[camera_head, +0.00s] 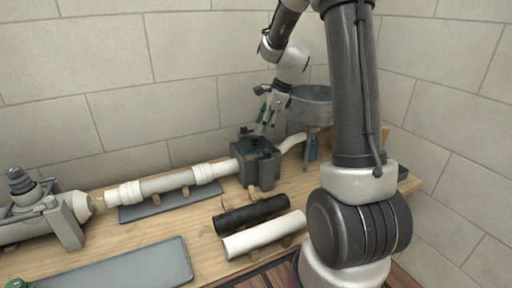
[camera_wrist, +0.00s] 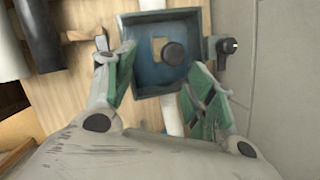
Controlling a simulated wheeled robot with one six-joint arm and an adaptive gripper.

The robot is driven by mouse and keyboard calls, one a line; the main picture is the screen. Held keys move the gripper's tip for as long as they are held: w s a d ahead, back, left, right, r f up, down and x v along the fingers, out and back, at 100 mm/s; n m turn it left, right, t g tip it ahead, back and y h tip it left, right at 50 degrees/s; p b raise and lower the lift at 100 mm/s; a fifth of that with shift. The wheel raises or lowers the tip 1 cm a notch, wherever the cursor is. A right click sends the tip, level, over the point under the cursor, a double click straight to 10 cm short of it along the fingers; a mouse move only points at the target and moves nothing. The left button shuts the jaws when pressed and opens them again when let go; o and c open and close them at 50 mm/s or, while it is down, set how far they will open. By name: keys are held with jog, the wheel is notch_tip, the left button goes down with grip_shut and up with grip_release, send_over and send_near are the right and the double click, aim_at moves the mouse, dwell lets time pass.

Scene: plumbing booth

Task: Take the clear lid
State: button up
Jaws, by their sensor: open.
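A dark grey box (camera_head: 258,170) stands on the bench, with white pipes meeting it. In the wrist view the box (camera_wrist: 206,52) is seen from above, bluish inside. A round black knob (camera_wrist: 173,54) shows at its middle, over a pale square patch. The knob seems to belong to the clear lid, whose transparent sheet I cannot make out for sure. My gripper (camera_head: 268,116) is above the box, pointing down. In the wrist view my gripper's green fingertips (camera_wrist: 158,82) are spread apart near the box's near edge, with nothing between them.
A black pipe (camera_head: 251,214) and a white pipe (camera_head: 264,236) lie in front of the box. A grey basin (camera_head: 311,104) stands close behind my gripper. A long white pipe (camera_head: 168,184) runs left to a grey clamp (camera_head: 66,222). The wall is close behind.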

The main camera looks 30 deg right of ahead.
aim_at(255, 136)
jog(key=w+f+m, duration=0.1)
jog(key=f, duration=0.1)
jog(key=w+a+f+m, duration=0.1)
jog(key=f, duration=0.1)
jog(key=w+a+f+m, duration=0.1)
jog(key=f+m, duration=0.1)
jog(key=shift+w+a+f, duration=0.15)
jog(key=shift+w+f, duration=0.05)
jog(key=shift+w, duration=0.2)
jog(key=c, duration=1.2)
